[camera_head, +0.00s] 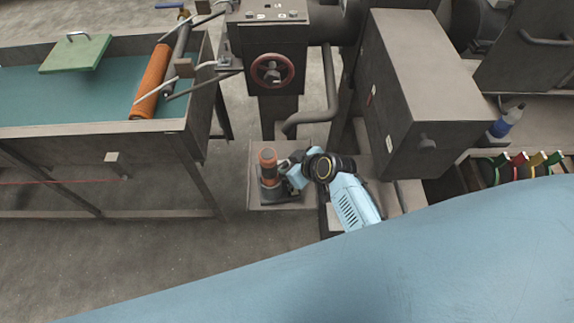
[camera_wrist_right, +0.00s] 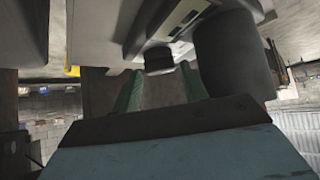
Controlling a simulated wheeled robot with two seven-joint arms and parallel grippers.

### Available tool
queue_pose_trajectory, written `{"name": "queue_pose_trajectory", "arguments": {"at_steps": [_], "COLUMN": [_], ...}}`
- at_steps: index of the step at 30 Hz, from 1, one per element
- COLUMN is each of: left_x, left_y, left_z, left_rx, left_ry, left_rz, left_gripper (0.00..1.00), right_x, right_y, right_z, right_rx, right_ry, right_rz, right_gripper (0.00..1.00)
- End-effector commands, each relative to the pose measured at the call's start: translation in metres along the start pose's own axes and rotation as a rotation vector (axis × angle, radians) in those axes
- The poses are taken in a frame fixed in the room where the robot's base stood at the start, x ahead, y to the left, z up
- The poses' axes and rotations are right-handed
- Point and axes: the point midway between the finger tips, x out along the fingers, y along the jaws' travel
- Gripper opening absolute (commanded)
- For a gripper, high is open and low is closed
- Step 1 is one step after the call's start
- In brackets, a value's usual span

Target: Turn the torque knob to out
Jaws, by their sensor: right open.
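In the right wrist view, a short dark round knob (camera_wrist_right: 158,60) sticks out below a grey panel with a pale label strip (camera_wrist_right: 186,18). I take it for the torque knob; its setting cannot be read. My right gripper (camera_wrist_right: 160,82) is open, with one green finger on each side just below the knob. I cannot tell whether they touch it. In the head view my right gripper (camera_head: 285,167) is small beside an orange-topped upright device (camera_head: 268,160) on a low plate; its fingers are hard to make out. My left gripper is not in view.
A machine box with a red handwheel (camera_head: 272,70) stands behind. A large grey cabinet (camera_head: 425,95) is right of my arm. A teal-floored trough (camera_head: 60,95) with an orange roller (camera_head: 152,82) is on the left. A thick dark cylinder (camera_wrist_right: 233,55) stands close right of the knob.

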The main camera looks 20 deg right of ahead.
Motion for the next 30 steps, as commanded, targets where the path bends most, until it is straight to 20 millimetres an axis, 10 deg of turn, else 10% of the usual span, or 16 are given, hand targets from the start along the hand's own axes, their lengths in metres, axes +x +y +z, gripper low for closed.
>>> {"name": "queue_pose_trajectory", "arguments": {"at_steps": [12,20,30], "left_x": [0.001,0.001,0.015], "left_y": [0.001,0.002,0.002], "left_z": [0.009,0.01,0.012], "left_rx": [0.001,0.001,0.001], "left_ry": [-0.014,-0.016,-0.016], "left_rz": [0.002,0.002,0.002], "left_gripper": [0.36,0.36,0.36], "right_x": [0.007,0.007,0.009], "right_y": [0.0,0.0,0.006], "right_z": [0.0,0.0,0.001], "right_rx": [-0.001,-0.001,-0.114], "right_ry": [0.0,0.0,0.0], "right_rz": [0.0,0.0,-0.099], "right_gripper": [0.44,0.12,0.12]}}
